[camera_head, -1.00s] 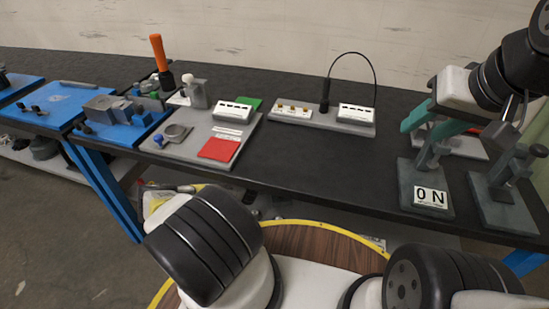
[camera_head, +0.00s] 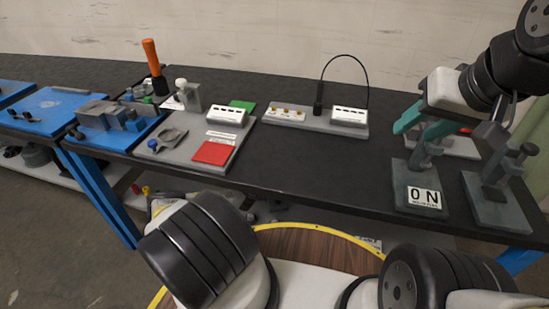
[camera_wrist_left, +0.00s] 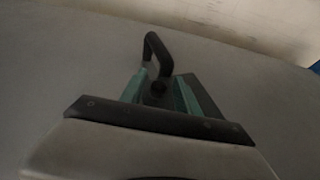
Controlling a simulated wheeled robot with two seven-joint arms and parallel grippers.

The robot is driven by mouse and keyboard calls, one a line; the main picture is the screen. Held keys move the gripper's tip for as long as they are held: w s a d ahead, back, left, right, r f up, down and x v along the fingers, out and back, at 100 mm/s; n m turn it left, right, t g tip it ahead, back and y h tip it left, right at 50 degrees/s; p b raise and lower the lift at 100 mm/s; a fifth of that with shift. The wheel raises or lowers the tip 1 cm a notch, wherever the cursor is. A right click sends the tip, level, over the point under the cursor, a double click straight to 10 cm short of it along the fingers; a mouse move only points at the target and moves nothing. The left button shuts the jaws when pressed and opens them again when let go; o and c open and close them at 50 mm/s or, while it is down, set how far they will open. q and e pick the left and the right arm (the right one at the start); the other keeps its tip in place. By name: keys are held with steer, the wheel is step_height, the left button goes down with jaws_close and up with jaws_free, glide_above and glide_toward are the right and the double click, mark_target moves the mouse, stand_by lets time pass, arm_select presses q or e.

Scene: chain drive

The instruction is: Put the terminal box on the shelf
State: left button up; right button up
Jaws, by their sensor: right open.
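Several white boxes could be the terminal box; I cannot tell which. One white box with dark slots (camera_head: 227,115) sits on the grey tray at left. Another slotted box (camera_head: 349,116) and a white block with brass-coloured terminals (camera_head: 284,113) sit on a grey base at the back. My right gripper (camera_head: 407,135) is open, with green fingers, above the stand marked "0 N" at the right, apart from these boxes. My left gripper (camera_wrist_left: 158,85) shows green fingers and a black bent part between them in the left wrist view; its grip is unclear. The shelf cannot be identified for certain.
A grey tray (camera_head: 172,155) holds a red pad (camera_head: 214,152). An orange-handled tool (camera_head: 151,58) stands behind it. The "0 N" stand (camera_head: 418,180) and a grey clamp stand (camera_head: 497,195) are at right. The middle of the black bench (camera_head: 300,165) is clear. A black cable (camera_head: 344,56) arches at the back.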

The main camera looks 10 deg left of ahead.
stand_by(0.3)
arm_select(q)
steer(key=v, duration=1.2)
steer(key=shift+s, duration=0.1)
